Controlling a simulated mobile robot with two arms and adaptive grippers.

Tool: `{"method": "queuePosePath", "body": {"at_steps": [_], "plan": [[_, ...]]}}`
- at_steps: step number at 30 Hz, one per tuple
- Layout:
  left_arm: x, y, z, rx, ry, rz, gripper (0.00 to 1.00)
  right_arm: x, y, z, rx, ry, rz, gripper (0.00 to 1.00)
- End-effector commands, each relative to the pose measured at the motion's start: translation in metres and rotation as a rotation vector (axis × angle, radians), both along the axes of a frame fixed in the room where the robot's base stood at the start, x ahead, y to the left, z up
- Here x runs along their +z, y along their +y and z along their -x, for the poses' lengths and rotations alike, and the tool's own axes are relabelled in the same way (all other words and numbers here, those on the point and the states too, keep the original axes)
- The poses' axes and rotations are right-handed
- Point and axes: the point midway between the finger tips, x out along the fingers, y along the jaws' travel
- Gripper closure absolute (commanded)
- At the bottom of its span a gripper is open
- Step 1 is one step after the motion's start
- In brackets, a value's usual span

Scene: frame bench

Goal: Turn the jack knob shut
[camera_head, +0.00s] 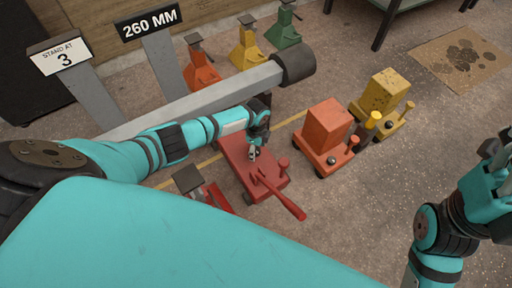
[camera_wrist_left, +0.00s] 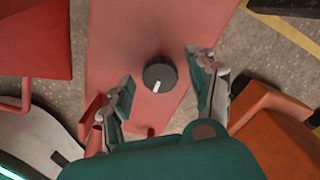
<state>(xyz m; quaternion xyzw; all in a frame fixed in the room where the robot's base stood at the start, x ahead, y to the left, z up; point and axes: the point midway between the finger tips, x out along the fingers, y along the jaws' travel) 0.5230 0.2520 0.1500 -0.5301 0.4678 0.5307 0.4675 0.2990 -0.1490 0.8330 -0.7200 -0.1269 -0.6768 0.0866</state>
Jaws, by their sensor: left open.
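The jack knob (camera_wrist_left: 160,76) is a small black round knob with a white pointer mark, on top of a red floor jack (camera_wrist_left: 125,35). In the head view the red jack (camera_head: 274,180) stands on the floor near the centre, with its red handle toward the lower right. My left gripper (camera_wrist_left: 160,92) is open, with one finger on each side of the knob and clear space between. In the head view the left gripper (camera_head: 254,152) is over the jack and hides the knob at least in part. My right arm shows at the right edge; its fingertips are not clear.
An orange jack (camera_head: 325,138) and a yellow jack (camera_head: 382,105) stand to the right. A grey beam (camera_head: 205,98) runs behind my left arm. Signs read "260 MM" (camera_head: 150,22) and "STAND AT 3" (camera_head: 65,55).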

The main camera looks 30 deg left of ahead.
Motion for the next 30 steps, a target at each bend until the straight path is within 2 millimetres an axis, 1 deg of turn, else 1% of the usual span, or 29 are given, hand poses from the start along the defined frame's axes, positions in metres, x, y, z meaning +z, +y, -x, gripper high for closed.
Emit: {"method": "queuePosePath", "body": {"at_steps": [5, 8, 11, 18, 21, 25, 30], "plan": [[0.003, 0.000, 0.000, 0.000, -0.001, 0.001, 0.41, 0.002, 0.000, 0.002, 0.000, -0.008, 0.002, 0.43], [0.012, 0.000, -0.001, 0.000, -0.002, 0.002, 0.41, 0.001, 0.000, 0.001, -0.001, -0.006, 0.001, 0.43], [0.026, 0.001, -0.001, -0.001, -0.003, 0.001, 0.41, 0.001, 0.000, 0.001, 0.000, -0.004, 0.001, 0.43], [0.077, 0.000, -0.001, -0.001, -0.004, 0.000, 0.41, 0.001, 0.000, 0.000, 0.000, -0.002, 0.000, 0.43], [0.095, 0.000, -0.001, -0.002, -0.003, 0.001, 0.41, 0.000, 0.000, 0.000, 0.000, -0.002, 0.000, 0.43], [0.111, 0.000, -0.001, 0.001, -0.002, 0.000, 0.41, 0.000, 0.000, 0.000, 0.000, -0.002, 0.000, 0.43], [0.120, 0.000, 0.000, 0.000, 0.000, 0.000, 0.41, 0.000, 0.000, 0.000, 0.000, -0.001, 0.001, 0.43]]}}
